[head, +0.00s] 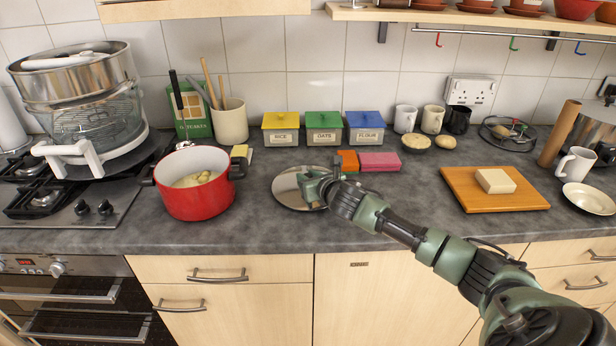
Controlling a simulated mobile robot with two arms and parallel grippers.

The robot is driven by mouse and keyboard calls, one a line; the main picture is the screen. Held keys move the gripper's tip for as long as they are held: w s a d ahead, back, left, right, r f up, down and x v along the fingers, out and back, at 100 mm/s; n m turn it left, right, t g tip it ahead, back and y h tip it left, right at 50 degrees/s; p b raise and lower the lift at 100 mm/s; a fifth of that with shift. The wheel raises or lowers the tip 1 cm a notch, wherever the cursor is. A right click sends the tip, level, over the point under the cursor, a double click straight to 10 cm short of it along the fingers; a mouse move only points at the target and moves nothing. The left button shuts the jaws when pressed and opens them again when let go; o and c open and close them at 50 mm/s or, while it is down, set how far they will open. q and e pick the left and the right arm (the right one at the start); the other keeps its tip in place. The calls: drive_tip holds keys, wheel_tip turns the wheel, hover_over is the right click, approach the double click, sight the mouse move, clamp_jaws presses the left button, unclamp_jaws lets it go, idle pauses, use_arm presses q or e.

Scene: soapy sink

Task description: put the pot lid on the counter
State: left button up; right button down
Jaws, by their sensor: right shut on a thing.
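The pot lid (292,190) is a round, shiny metal disc. It lies at or just above the grey counter (245,232), right of the red pot; I cannot tell whether it touches the surface. My right gripper (314,188) reaches over the lid's right side and is shut on it, and the gripper hides that part of the lid and its handle. The red pot (196,198) is uncovered, with pale food inside, and stands on the counter by the hob. My left gripper does not show.
Behind the lid stand rice (281,128), oats (324,128) and flour (365,128) boxes. An orange block (348,160) and a pink block (380,161) lie close to the gripper. A wooden board (477,200) with a pale block is at right. The counter's front strip is clear.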

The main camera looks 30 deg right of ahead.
drive_tip(key=shift+f, duration=0.1)
drive_tip(key=c, duration=1.1)
unclamp_jaws()
drive_tip(key=shift+b+v, duration=0.4)
drive_tip(key=shift+v, duration=3.55)
